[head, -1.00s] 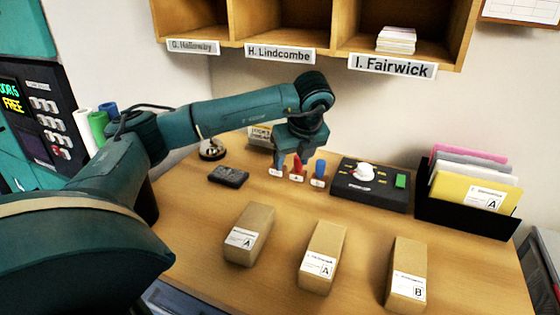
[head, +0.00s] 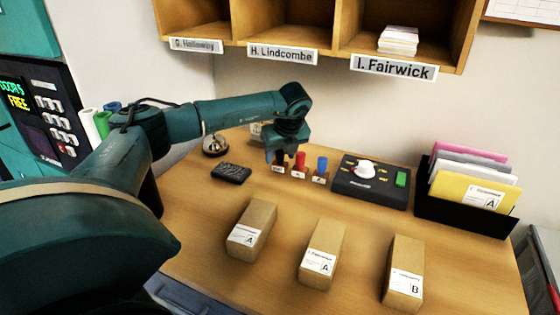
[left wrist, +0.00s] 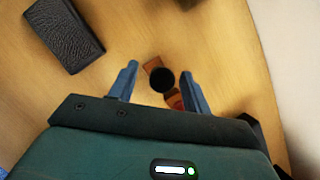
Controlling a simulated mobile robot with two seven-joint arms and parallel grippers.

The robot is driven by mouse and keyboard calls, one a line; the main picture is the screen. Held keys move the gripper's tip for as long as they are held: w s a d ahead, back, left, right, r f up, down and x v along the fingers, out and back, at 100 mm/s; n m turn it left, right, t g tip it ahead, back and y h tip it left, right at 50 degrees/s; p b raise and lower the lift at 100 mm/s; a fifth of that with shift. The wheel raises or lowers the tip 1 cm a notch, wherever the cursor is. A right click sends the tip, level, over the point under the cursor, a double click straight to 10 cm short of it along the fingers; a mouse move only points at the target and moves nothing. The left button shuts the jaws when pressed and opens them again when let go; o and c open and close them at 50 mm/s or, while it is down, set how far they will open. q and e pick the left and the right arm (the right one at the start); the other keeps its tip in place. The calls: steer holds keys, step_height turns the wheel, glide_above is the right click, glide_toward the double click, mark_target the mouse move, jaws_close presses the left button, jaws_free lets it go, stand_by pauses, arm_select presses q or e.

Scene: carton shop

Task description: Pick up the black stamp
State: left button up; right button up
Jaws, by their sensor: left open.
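The black stamp (left wrist: 162,80) shows in the left wrist view as a round dark knob on a brown base, between the two fingers of my left gripper (left wrist: 158,86). The fingers are open and apart from the knob. In the head view my left gripper (head: 280,157) points down at the left end of the stamp row and largely hides the black stamp. The red stamp (head: 300,160) and blue stamp (head: 321,167) stand just to its right. Part of the red stamp (left wrist: 175,101) shows beside the right finger in the wrist view. My right gripper is not in view.
A dark textured pad (head: 231,172) lies left of the stamps and a bell (head: 215,146) behind it. A black box with a white knob (head: 370,183) stands to the right, then a folder rack (head: 465,214). Several cartons (head: 322,254) stand in front, with free table between.

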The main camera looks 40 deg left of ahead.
arm_select(q)
steer(key=shift+c, duration=0.6)
jaws_close()
steer(key=shift+r, duration=0.1)
